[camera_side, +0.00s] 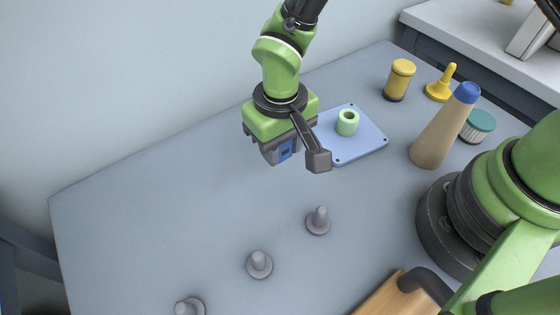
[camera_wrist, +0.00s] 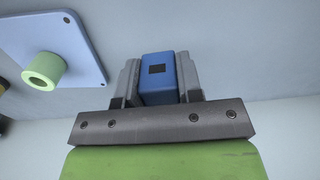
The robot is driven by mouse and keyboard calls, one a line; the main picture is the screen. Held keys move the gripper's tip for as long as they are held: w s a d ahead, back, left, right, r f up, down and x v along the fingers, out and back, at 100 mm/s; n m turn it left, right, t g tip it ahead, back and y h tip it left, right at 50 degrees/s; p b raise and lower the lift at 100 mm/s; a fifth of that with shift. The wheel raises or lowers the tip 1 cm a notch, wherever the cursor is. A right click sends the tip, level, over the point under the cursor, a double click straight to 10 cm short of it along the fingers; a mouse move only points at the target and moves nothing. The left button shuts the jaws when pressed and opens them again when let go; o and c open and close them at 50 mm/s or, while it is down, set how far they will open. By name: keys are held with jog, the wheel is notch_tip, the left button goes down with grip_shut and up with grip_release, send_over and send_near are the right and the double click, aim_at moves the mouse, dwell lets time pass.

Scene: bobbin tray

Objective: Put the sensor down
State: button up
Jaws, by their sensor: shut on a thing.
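The sensor is a small blue block with a dark rectangular patch. It shows between the jaws in the wrist view (camera_wrist: 158,82), and part of it shows in the side view (camera_side: 286,151). My gripper (camera_wrist: 158,90) is shut on the sensor, with a grey finger on each side of it. In the side view my gripper (camera_side: 283,150) is at the left of the blue-grey tray (camera_side: 365,142). How far the sensor is above the table is hard to tell.
A pale green bobbin (camera_side: 347,122) stands on the tray. Grey pegs (camera_side: 318,221) stand in a row at the front. A yellow jar (camera_side: 399,80), a yellow-handled piece (camera_side: 440,85), a blue-capped bottle (camera_side: 440,130) and a teal-topped piece (camera_side: 480,122) stand right. The table's left side is clear.

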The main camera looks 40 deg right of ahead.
aim_at(280, 173)
jog(key=shift+f, duration=2.35)
jog(key=shift+f, duration=0.15)
jog(key=o, duration=0.9)
